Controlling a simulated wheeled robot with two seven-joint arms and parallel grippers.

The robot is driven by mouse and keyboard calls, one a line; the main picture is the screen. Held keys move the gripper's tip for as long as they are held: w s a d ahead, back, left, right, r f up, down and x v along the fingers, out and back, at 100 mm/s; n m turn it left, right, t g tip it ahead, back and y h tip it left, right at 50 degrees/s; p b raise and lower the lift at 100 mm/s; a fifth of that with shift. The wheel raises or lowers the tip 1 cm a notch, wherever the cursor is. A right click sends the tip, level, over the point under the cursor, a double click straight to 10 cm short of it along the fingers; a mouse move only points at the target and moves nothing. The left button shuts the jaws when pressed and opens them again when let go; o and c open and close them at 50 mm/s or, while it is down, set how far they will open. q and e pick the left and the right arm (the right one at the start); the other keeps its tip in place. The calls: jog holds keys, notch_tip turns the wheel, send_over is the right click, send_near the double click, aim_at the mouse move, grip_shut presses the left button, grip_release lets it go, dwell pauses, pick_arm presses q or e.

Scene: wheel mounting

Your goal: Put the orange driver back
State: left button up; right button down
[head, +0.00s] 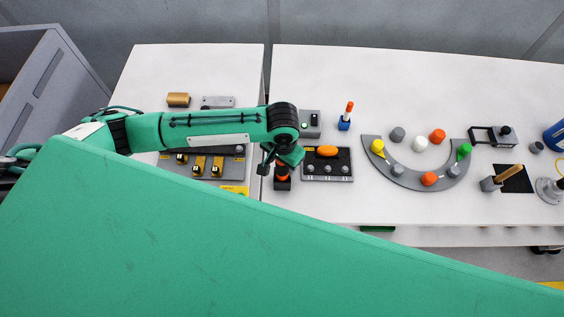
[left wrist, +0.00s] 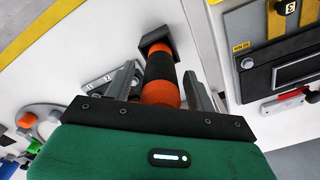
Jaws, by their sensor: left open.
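The orange driver (left wrist: 160,68), with an orange and black handle, stands in a black square holder (left wrist: 152,38) in the left wrist view. In the head view the driver (head: 282,173) shows partly below my left gripper (head: 275,164), at the front left of the right-hand table. My left gripper is open, with one finger on each side of the handle in the left wrist view. I cannot tell whether the fingers touch it. The driver's lower end is hidden. My right gripper is not in view.
A dark tray (head: 327,177) with knobs and an orange piece lies just right of the driver. A grey curved rack (head: 400,178) with coloured pegs is farther right. A panel with yellow parts (head: 217,170) is on the left table. A gap (head: 267,75) separates the tables.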

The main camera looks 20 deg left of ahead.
pick_arm(q)
notch_tip(320, 180, up, 10)
jog(key=shift+w+f+b, duration=0.1)
jog(key=shift+b, duration=0.85)
jog(key=shift+r, duration=0.85)
